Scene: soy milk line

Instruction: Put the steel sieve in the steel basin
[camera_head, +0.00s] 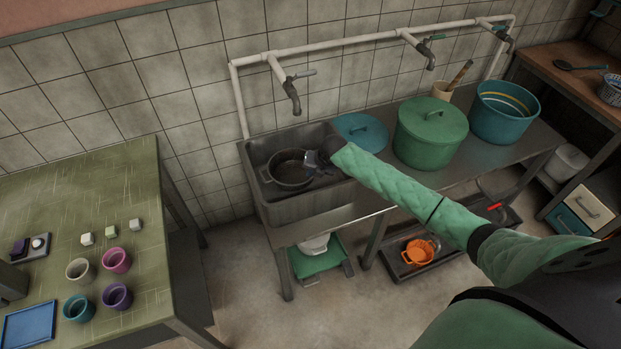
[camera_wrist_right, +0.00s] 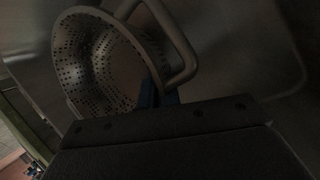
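The steel sieve (camera_wrist_right: 88,62), a round perforated bowl with a looped handle, fills the upper left of the right wrist view. In the head view, a round grey vessel with side handles, which looks like the sieve (camera_head: 289,170), is inside the steel basin (camera_head: 304,208), the sink at the left end of the counter. Its holes are too small to make out there. My right gripper (camera_head: 312,159) is in the basin at the vessel's right rim. Its blue fingertips (camera_wrist_right: 160,98) are at the rim beside the handle; whether they grip is unclear. My left gripper is out of view.
Right of the basin are a blue lid (camera_head: 361,131), a lidded green pot (camera_head: 430,132) and a blue tub (camera_head: 503,111). A tap (camera_head: 291,96) hangs above the basin. A green table (camera_head: 130,190) with several cups stands at left. An orange pot (camera_head: 418,252) sits below the counter.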

